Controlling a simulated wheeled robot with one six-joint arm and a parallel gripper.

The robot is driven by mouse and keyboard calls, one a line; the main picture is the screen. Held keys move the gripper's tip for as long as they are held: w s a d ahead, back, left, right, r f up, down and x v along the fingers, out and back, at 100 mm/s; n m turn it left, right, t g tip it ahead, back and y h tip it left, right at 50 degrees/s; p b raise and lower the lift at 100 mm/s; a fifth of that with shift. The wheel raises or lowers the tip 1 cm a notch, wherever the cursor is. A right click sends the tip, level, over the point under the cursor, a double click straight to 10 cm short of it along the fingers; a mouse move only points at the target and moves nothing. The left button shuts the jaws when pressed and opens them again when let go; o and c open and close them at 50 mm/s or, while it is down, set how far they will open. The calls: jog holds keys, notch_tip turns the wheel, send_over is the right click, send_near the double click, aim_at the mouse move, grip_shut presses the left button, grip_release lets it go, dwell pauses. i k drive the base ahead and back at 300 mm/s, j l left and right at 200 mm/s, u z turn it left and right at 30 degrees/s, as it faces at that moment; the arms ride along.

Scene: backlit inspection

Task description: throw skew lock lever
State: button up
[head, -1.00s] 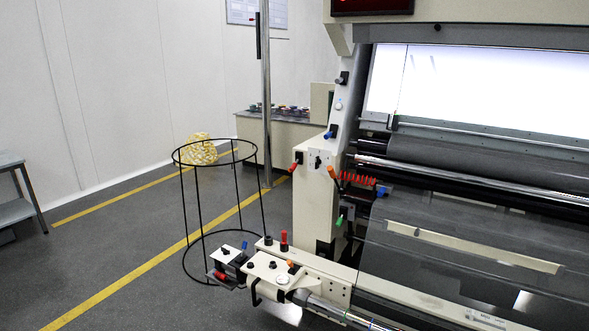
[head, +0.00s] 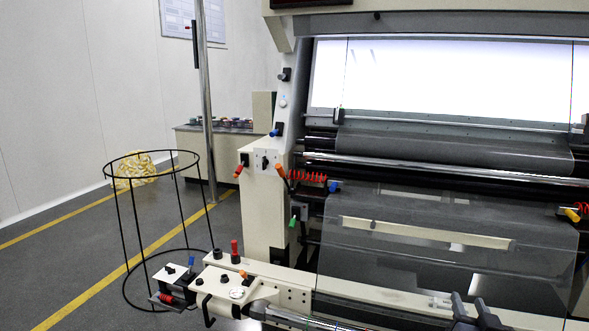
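Several coloured levers show on the inspection machine in the head view, and I cannot tell which is the skew lock lever. A red lever (head: 239,171) and an orange lever (head: 280,170) sit on the left post. A blue one (head: 276,131) is above them and a green one (head: 293,220) below. A red upright lever (head: 234,248) and a small blue lever (head: 191,262) stand on the lower left arm of the machine. A yellow-orange lever (head: 571,215) is at the right edge. My gripper (head: 468,299) shows as two dark fingers, apart and empty, at the bottom edge.
A black wire hoop stand (head: 118,215) stands left of the machine, with a pale yellow bundle (head: 137,170) by its top. A metal pole (head: 207,110) rises behind. A steel roller (head: 440,170) crosses the machine. The floor at the left is open.

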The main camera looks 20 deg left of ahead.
aim_at(241, 167)
jog(key=i+j, duration=0.2)
jog(key=j, duration=0.35)
jog(key=i+j, duration=0.25)
jog(key=j, duration=0.25)
jog(key=i+j, duration=0.2)
jog(key=j, duration=0.35)
jog(key=i+j, duration=0.2)
jog(key=j, duration=0.3)
jog(key=i+j, duration=0.2)
jog(key=j, duration=0.35)
jog(key=i+j, duration=0.25)
jog(key=j, duration=0.25)
jog(key=i+j, duration=0.2)
jog(key=j, duration=0.35)
jog(key=i+j, duration=0.2)
jog(key=j, duration=0.3)
